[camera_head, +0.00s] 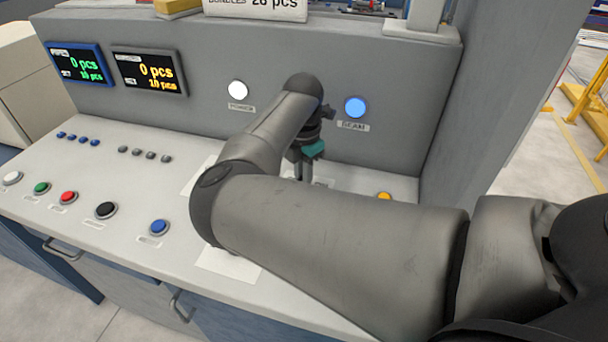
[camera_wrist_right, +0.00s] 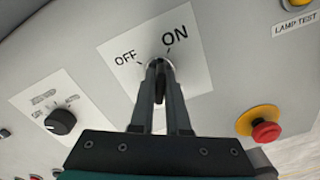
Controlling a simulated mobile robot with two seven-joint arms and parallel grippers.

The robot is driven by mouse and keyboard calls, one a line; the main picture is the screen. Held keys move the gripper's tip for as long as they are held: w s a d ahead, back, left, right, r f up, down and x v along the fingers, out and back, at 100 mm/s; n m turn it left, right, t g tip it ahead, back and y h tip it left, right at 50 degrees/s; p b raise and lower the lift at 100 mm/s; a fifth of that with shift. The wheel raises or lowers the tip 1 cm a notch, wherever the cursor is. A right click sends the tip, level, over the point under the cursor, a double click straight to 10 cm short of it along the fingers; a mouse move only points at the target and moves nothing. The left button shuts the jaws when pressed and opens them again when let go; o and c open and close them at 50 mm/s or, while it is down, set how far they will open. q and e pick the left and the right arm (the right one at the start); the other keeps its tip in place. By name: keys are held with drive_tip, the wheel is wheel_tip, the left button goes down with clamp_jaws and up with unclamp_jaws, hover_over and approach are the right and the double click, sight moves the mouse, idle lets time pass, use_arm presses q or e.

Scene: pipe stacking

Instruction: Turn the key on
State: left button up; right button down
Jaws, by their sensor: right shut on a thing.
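The key switch (camera_wrist_right: 154,63) sits on a white plate (camera_wrist_right: 190,84) marked OFF and ON in the right wrist view. My right gripper (camera_wrist_right: 160,66) points at the switch, its two fingers close together and shut on the dark key (camera_wrist_right: 159,86). The fingers hide part of the key and switch, so I cannot tell which mark the key points to. In the head view my right gripper (camera_head: 303,170) reaches down to the console behind my arm, and the key is hidden there. My left gripper is not in view.
A black rotary knob (camera_wrist_right: 61,121) is left of the key plate and a red emergency button (camera_wrist_right: 265,131) on a yellow base is right. The console panel (camera_head: 120,185) carries several coloured buttons. Above are two displays, a white lamp (camera_head: 238,90) and a blue lamp (camera_head: 355,107).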

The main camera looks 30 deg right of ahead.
drive_tip(key=shift+m, duration=1.4)
drive_tip(key=c, duration=0.7)
unclamp_jaws()
drive_tip(key=shift+r, duration=0.1)
wheel_tip(320, 180, up, 7)
drive_tip(key=p, duration=0.7)
